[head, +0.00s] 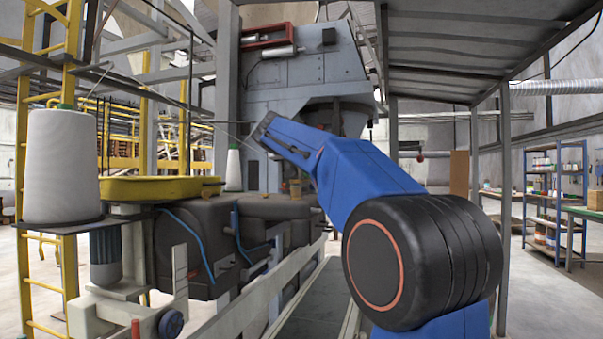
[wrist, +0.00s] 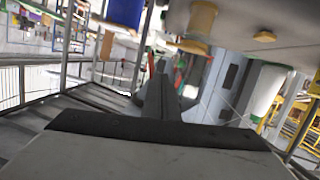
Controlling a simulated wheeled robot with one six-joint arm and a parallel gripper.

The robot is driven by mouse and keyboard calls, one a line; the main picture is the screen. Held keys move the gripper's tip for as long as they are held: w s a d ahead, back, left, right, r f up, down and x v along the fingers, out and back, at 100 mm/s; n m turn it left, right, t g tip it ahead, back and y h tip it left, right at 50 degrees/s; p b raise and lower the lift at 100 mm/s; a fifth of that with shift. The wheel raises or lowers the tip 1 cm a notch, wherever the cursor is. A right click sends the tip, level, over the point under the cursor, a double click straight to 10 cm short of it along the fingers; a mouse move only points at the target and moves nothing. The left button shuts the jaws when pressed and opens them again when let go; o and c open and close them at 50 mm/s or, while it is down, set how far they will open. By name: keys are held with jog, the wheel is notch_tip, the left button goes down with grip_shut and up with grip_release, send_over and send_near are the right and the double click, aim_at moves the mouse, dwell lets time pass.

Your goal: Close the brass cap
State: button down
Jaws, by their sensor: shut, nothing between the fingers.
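A small brass-coloured cylindrical piece (head: 295,188) stands on the dark grey machine body, just left of my blue arm in the head view. In the wrist view a brass piece with a wider flange (wrist: 202,20) hangs at the top edge, and a small round brass piece (wrist: 265,36) sits to its right. I cannot tell which of these is the cap, or whether it is open. My gripper (wrist: 160,88) is shut and empty in the wrist view, below and apart from both brass pieces in the picture. In the head view I cannot make out its fingertips.
The dark machine body (head: 270,206) carries a yellow tray (head: 150,188) at left. A large white spool (head: 62,165) stands near a yellow ladder. A white cone (head: 233,170) stands behind. Grey posts and a canopy frame the right; a blue shelf (head: 540,190) is farther off.

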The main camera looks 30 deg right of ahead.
jog(key=v, duration=1)
jog(key=s+a+f+n+g+y, duration=0.1)
jog(key=s+a+f+n+y, duration=0.2)
jog(key=s+a+f, duration=0.4)
jog(key=s+a+f+n+g+y, duration=0.2)
jog(key=s+a+f+y, duration=0.3)
jog(key=s+f, duration=1.2)
jog(key=s+a+f+n+g+y, duration=0.1)
jog(key=s+a+f+n+y, duration=0.3)
jog(key=f, duration=2.7)
jog(key=s+a, duration=0.5)
jog(key=s, duration=0.2)
jog(key=shift+s+n, duration=0.3)
jog(key=shift+s, duration=0.1)
jog(key=shift+f, duration=0.15)
